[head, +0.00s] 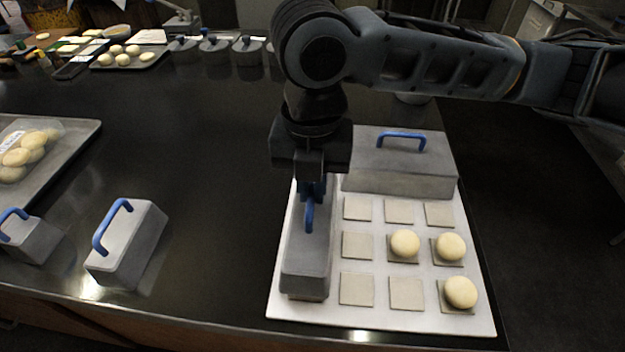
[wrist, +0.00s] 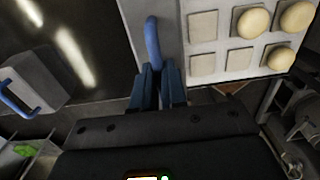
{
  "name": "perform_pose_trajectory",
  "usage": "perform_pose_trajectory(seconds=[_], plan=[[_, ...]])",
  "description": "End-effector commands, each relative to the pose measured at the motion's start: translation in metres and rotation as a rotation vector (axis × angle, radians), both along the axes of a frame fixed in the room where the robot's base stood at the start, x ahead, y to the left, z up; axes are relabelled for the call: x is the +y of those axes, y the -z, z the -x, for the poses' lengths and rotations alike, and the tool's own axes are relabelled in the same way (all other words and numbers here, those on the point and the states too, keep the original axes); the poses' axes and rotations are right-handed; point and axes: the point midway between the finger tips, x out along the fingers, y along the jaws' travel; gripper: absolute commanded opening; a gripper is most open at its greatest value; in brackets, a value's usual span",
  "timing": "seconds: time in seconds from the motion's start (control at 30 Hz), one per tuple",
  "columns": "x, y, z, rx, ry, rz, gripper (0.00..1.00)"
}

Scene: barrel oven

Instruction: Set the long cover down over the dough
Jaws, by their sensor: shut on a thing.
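My gripper (head: 312,188) is shut on the blue handle (head: 309,215) of a long, narrow grey cover (head: 305,268). The cover is upright over the left column of the white board (head: 400,318); I cannot tell whether it touches the board. Anything beneath it is hidden. The handle also shows between my fingers in the wrist view (wrist: 153,45). Three pale dough balls are in the open on the board's square pads: one in the middle (head: 405,243), one right of it (head: 450,247) and one at the lower right (head: 460,292). Other visible pads are bare.
A wide grey cover (head: 400,162) lies across the board's back. A medium cover (head: 130,243) and a small cover (head: 30,237) stand at the left front. A tray (head: 70,150) with bagged dough is at far left. The dark counter between is clear.

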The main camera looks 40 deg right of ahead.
Motion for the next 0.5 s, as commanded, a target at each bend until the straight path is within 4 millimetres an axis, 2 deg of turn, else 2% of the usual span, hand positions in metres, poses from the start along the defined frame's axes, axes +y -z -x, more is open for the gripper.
perform_pose_trajectory(seconds=[0.5], plan=[[0.0, 0.033, 0.0, 0.001, 0.0, 0.001, 0.0]])
